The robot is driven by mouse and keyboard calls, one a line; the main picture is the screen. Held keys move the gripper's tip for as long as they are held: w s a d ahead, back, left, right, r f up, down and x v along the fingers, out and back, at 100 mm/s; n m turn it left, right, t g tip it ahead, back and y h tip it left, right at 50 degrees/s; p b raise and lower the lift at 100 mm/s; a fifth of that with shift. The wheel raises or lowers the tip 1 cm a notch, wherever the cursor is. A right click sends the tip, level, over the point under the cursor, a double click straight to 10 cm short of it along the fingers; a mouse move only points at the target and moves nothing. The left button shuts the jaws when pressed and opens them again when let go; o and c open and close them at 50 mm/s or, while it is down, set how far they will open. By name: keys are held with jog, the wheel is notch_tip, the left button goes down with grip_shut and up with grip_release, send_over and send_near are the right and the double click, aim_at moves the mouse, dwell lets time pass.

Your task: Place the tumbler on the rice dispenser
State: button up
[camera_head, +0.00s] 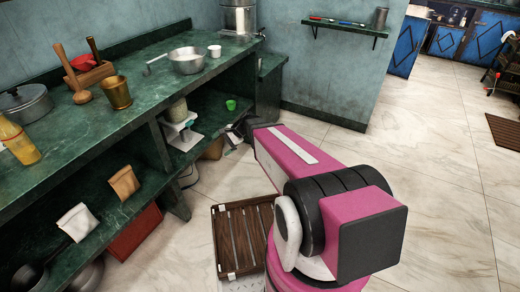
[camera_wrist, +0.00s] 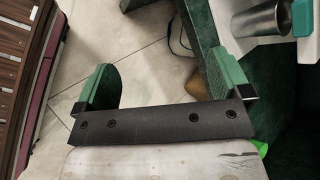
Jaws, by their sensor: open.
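In the head view my gripper (camera_head: 238,131) is small and dark at the shelf's right end, partly hidden by my arm.
The green counter (camera_head: 125,65) carries a brass cup (camera_head: 117,92), a pan (camera_head: 187,60), a white cup (camera_head: 214,51) and a steel container (camera_head: 238,18). A green cup (camera_head: 231,105) is on the lower shelf.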

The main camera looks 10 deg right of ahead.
jog(key=s+d+r+n+h, duration=0.2)
jog(key=s+d+n+h, duration=0.2)
jog(key=s+d, duration=0.2)
jog(key=s+d+r+n+h, duration=0.3)
jog(key=s+d+n+h, duration=0.2)
jog(key=d, duration=0.4)
jog(key=shift+s+d+n+g+h, duration=0.3)
jog(key=shift+s+d, duration=0.05)
jog(key=shift+s, duration=0.55)
